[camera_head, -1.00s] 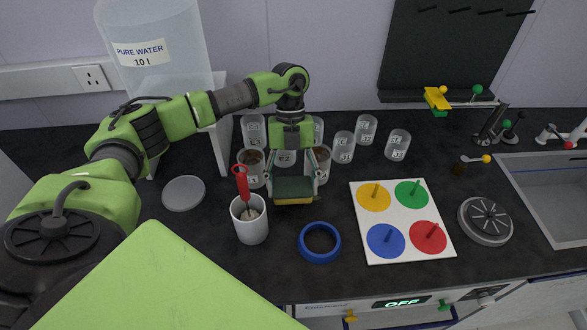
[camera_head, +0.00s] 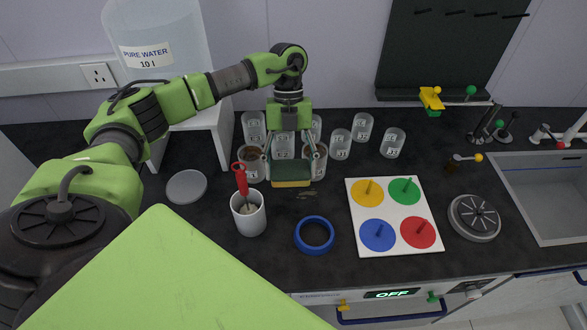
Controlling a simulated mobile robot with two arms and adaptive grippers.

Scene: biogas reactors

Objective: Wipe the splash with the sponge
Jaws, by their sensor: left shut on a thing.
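My left gripper (camera_head: 290,160) points down in front of the group of glass beakers and is shut on the sponge. The sponge (camera_head: 291,176) has a dark green top and a yellow lower side; it is level, at or just above the dark counter, and I cannot tell whether it touches. A small brownish-yellow splash (camera_head: 307,194) shows on the counter just right of and in front of the sponge. Part of it may be hidden under the sponge. My right gripper is not in view.
Several labelled beakers (camera_head: 341,145) stand close behind and beside the sponge. A white cup (camera_head: 248,214) with a red-handled tool is at the left front. A blue ring (camera_head: 315,235) lies in front, and a white board (camera_head: 397,245) with coloured discs lies to the right.

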